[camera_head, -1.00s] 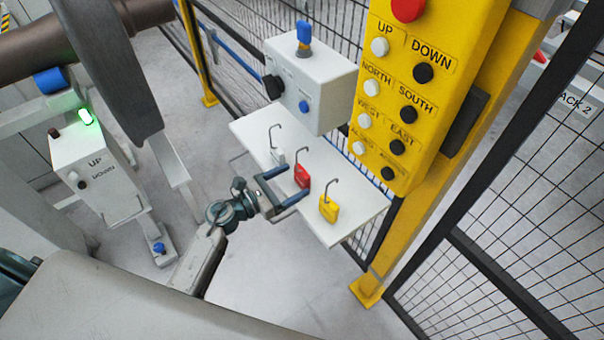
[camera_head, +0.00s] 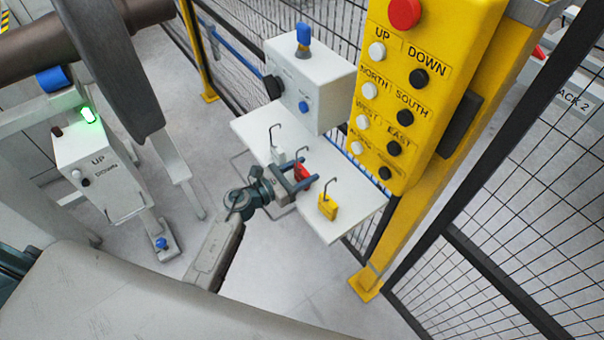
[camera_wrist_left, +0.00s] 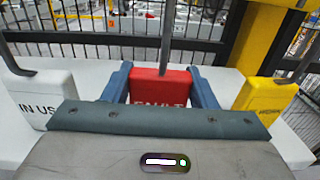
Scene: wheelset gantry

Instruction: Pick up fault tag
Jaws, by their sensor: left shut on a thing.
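The red fault tag (camera_head: 303,173) with a thin dark hook stands on the white shelf (camera_head: 350,226), between a white tag and a yellow tag. In the left wrist view the red tag (camera_wrist_left: 160,86) sits between the two blue fingers, with its lettering partly hidden by my gripper. My left gripper (camera_head: 299,181) is shut on the red tag, one finger on each side. I cannot tell whether the tag still touches the shelf. My right gripper is not in view.
A white tag marked IN USE (camera_wrist_left: 38,98) is close on the left, and a yellow tag (camera_head: 328,207) is close on the right. A yellow button panel (camera_head: 410,100) hangs at the right beside wire fencing.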

